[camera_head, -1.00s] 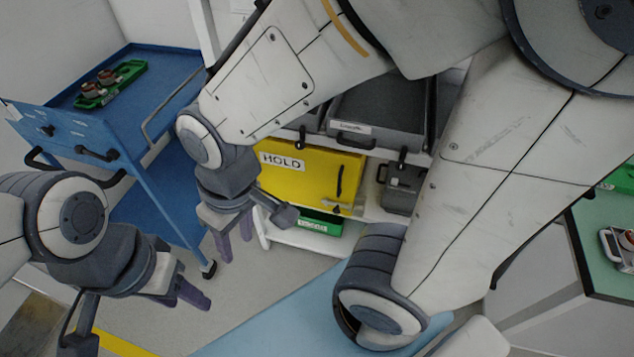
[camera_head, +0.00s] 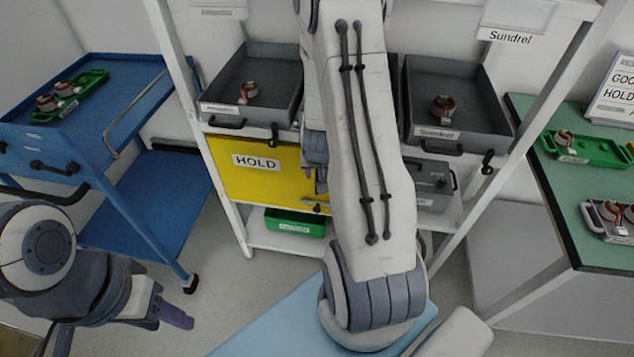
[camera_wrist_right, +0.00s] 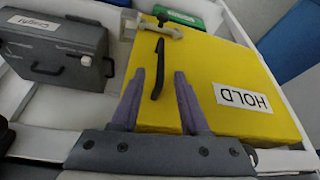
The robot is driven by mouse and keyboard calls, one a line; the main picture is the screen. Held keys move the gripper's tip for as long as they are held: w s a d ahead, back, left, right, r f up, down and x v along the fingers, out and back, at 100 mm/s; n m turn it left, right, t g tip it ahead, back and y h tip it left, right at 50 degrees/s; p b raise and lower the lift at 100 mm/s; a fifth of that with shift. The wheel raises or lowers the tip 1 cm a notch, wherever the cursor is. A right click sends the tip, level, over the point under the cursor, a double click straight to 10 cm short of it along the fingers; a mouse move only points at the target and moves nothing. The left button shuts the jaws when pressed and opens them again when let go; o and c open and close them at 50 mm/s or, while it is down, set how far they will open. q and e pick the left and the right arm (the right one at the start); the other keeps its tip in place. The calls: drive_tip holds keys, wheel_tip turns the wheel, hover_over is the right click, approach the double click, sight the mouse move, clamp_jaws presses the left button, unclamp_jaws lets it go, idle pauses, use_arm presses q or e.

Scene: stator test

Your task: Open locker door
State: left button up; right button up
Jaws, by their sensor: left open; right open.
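The yellow locker (camera_head: 250,178) marked HOLD sits on the middle level of the white shelf rack, its door closed. In the right wrist view, the yellow door (camera_wrist_right: 215,75) carries a black bar handle (camera_wrist_right: 158,68) and a metal latch piece (camera_wrist_right: 158,28) near its edge. My right gripper (camera_wrist_right: 160,85) is open, its two purple fingers on either side of the handle's near end; contact cannot be told. In the head view my right arm hides the handle and most of that gripper. My left gripper (camera_head: 182,308) is open and empty at the lower left, away from the locker.
Grey trays (camera_head: 290,90) with small parts sit above the locker. A grey case (camera_wrist_right: 65,55) stands beside it, and a green bin (camera_head: 290,228) below. A blue cart (camera_head: 130,215) stands left, a green-topped table (camera_head: 560,190) right. Rack posts (camera_head: 215,150) flank the locker.

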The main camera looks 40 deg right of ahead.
sight(317, 179)
drive_tip(key=x, duration=0.6)
drive_tip(key=shift+f+b, duration=0.1)
drive_tip(key=shift+b, duration=0.2)
clamp_jaws()
idle(1.1)
